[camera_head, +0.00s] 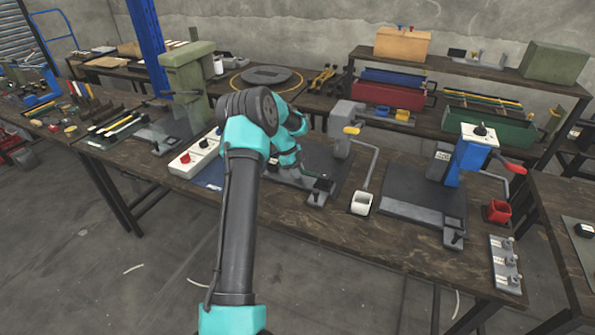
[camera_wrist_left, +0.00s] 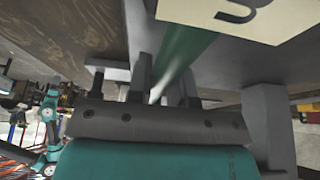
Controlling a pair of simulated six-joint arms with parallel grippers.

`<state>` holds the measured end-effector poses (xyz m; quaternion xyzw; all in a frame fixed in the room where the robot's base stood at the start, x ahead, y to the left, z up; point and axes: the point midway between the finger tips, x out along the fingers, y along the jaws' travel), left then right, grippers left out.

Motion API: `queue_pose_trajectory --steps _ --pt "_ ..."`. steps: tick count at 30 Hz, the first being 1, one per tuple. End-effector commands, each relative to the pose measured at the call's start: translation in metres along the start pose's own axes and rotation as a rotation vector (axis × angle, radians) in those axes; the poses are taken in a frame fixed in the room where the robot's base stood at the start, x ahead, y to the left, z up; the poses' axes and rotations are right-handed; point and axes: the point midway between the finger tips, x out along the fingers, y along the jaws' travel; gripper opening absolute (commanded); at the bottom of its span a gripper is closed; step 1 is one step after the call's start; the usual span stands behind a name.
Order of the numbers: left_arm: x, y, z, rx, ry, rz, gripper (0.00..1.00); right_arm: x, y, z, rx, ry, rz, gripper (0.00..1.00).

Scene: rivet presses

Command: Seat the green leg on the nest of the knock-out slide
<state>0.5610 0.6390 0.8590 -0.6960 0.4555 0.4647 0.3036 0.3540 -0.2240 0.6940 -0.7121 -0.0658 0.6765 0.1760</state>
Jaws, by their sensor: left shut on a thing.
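My left gripper (camera_head: 311,176) is low over the base of the middle grey press (camera_head: 345,120), partly hidden behind my own wrist. In the left wrist view it (camera_wrist_left: 165,85) is shut on the green leg (camera_wrist_left: 190,48), a slim green rod that slants up from between the fingers. In the head view only a small dark green bit of the leg (camera_head: 309,175) shows. A dark slide block (camera_head: 319,188) stands at the front of that base, close beside the gripper. I cannot tell whether the leg touches a nest. My right gripper is not in view.
Farther right are a blue press (camera_head: 474,158), a red cup (camera_head: 497,211) and a grey pin strip (camera_head: 506,264). A switch box (camera_head: 193,155) is left. A pale marked label (camera_wrist_left: 245,15) shows close by.

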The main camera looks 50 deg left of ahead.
Motion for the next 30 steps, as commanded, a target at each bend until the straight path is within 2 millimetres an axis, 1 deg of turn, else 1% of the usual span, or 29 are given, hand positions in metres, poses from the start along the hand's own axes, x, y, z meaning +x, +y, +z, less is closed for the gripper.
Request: queue_pose_trajectory --steps 17,18,26,30 --pt "0.0039 0.0000 0.0017 0.000 0.000 0.000 0.00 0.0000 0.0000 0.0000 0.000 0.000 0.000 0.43" --pt "0.0039 0.0000 0.0017 0.000 0.000 0.000 0.24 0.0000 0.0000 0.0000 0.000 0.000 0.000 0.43" --pt "0.0040 0.0000 0.0017 0.000 0.000 0.000 0.49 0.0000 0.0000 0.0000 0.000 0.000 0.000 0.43" --pt "0.0040 0.0000 0.0017 0.000 0.000 0.000 0.50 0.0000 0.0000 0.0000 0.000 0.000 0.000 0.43"
